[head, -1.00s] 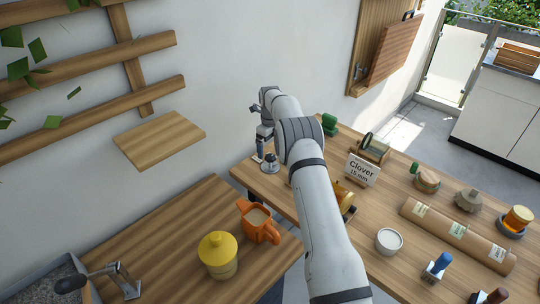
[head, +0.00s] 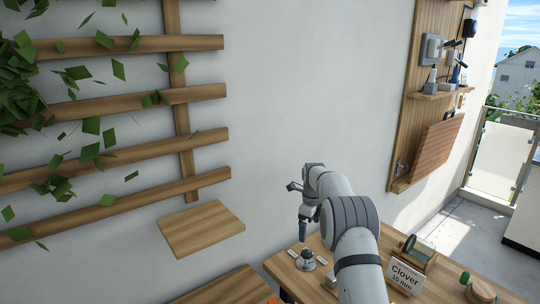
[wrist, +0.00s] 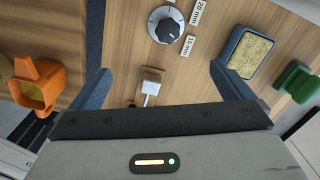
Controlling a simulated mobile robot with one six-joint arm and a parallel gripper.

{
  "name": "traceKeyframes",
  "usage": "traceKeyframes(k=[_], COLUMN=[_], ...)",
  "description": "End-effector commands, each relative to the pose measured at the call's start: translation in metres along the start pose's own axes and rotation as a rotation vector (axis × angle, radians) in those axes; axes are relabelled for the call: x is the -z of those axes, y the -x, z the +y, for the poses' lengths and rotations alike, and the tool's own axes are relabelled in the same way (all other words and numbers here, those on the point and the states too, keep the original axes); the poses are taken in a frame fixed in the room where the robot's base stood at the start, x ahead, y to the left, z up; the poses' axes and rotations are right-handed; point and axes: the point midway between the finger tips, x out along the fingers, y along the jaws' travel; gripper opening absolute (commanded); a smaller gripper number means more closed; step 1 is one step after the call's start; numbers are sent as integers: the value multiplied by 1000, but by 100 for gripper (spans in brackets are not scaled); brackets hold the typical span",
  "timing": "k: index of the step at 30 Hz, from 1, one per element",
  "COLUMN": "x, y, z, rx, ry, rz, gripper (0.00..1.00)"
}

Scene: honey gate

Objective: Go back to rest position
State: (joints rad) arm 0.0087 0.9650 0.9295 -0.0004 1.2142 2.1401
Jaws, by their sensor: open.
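My gripper (wrist: 160,70) is open, with its two dark blue fingers spread wide and nothing between them. The wrist view looks down past the fingers onto the wooden table (wrist: 195,80). A dark knob on a silver dial (wrist: 170,27) lies beyond the fingertips, with "20 mm" and "15 mm" labels beside it. In the head view my gripper hangs at the end of my bent arm, above the table's left end near the wall. The knob (head: 306,259) shows just below it. The fingertips are small in the head view, and their height above the table is hard to judge.
An orange jug (wrist: 38,83) is left of the fingers. A blue tray of yellow grains (wrist: 249,53) and a green object (wrist: 297,82) are to the right. A "Clover 15 mm" sign (head: 405,278) stands right of my arm. A wooden wall shelf (head: 201,228) is to the left.

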Motion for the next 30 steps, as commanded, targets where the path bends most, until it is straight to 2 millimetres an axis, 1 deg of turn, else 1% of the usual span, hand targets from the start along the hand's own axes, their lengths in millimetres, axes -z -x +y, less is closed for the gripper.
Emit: traceKeyframes(k=[1,6,8,9,11,12,14,15,17,18,20,22,26,30], x=[5,27,36,43,53,61,72,80,92,101,114,130,159,192], y=[26,88,106,119,136,146,161,169,180,187,196,203,210,208], z=[9,45,60,70,87,99,117,130,149,163,183,208,255,305], rx=[13,46,59,68,82,90,105,114,128,138,152,169,200,233], ry=[77,356,454,520,618,683,781,846,945,1010,1108,1222,1434,1660], rz=[-7,-18,-20,-21,-21,-20,-18,-16,-12,-8,-1,8,31,63], gripper=[100,100,100,100,100,100,100,100,100,100,100,100,100,100])
